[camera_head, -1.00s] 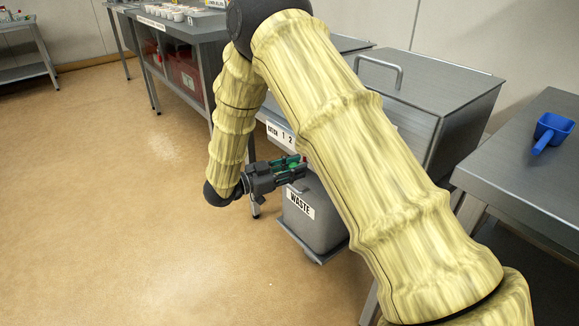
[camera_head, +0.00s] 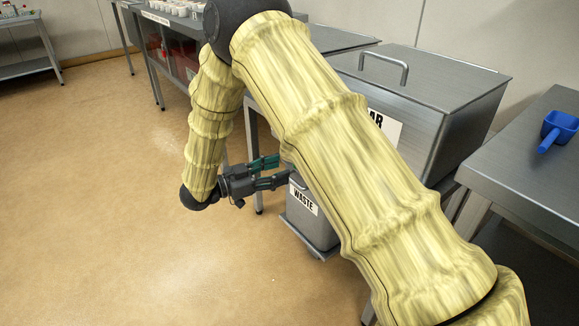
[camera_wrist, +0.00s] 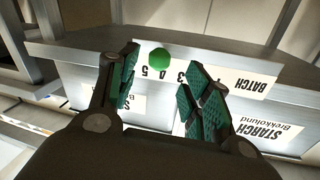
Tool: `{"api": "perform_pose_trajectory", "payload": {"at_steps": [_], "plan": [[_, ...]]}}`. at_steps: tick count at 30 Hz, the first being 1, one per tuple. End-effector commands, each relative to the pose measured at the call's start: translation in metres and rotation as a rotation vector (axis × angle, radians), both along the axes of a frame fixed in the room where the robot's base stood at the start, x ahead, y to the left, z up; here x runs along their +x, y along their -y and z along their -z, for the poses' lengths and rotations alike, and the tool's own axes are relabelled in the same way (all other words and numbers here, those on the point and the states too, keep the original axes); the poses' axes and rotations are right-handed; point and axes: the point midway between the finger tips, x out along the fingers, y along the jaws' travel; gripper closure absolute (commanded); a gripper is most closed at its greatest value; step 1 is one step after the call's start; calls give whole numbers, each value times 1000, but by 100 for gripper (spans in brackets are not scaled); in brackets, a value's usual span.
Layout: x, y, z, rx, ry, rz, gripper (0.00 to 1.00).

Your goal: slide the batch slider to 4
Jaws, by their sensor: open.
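The batch slider's round green knob (camera_wrist: 159,59) shows in the wrist view, which sees the panel upside down. In the head view my gripper (camera_head: 282,171) is left of my upper arm, which hides the knob and scale.
A grey WASTE bin (camera_head: 312,222) stands below my gripper. A steel hopper with a handled lid (camera_head: 420,85) is behind my arm. A side table (camera_head: 535,185) with a blue scoop (camera_head: 557,130) is at right. The floor at left is clear.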

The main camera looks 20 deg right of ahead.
Motion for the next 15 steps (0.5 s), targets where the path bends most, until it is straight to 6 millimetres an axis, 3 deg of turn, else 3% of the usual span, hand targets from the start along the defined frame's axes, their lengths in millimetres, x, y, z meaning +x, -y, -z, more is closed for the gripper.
{"api": "perform_pose_trajectory", "payload": {"at_steps": [6,15], "plan": [[-2,-34,0,1,0,-1,51],[-4,-49,0,0,-1,1,51]]}}
